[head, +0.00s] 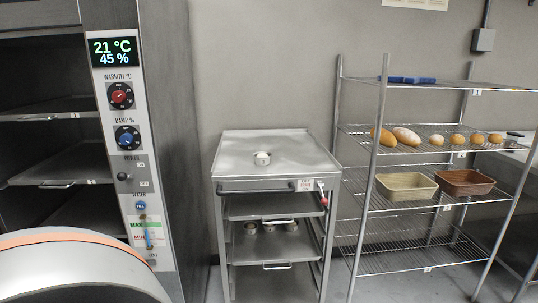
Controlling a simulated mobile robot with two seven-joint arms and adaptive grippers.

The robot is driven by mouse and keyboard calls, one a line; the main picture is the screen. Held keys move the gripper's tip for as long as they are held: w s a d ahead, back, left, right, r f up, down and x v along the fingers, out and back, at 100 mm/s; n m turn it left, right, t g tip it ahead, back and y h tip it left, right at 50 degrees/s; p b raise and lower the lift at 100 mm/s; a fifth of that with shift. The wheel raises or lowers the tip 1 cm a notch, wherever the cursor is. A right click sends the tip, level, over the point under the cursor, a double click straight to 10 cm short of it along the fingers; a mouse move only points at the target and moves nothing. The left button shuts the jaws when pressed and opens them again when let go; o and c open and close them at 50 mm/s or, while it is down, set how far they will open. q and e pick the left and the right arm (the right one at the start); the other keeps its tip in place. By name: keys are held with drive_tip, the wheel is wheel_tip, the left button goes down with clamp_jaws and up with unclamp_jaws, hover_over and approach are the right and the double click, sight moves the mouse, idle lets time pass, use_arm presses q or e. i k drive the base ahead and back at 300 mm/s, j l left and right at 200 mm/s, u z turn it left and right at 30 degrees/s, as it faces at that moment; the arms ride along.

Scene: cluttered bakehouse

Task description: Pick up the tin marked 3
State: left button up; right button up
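Two loaf tins stand side by side on the third shelf down of a wire rack at the right. One is a beige tin (405,186) on the left, the other a brown tin (464,182) on the right. Both look empty. I cannot read a 3 on either tin. A small tag (446,208) is on the shelf edge below them, too small to read surely. Neither of my grippers is in view.
The wire rack's front post (371,165) stands left of the tins. Bread loaves (407,136) lie on the shelf above; a blue item (408,80) is on top. A metal trolley (240,141) with trays stands mid-view. A control cabinet (122,70) is at left.

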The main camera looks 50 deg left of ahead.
sight(258, 160)
drive_tip(key=i+l+u, duration=0.15)
drive_tip(key=i+u, duration=0.25)
drive_tip(key=i+l+u, duration=0.25)
drive_tip(key=i+u, duration=0.2)
drive_tip(key=i+l+u, duration=0.65)
drive_tip(key=l+u, duration=0.15)
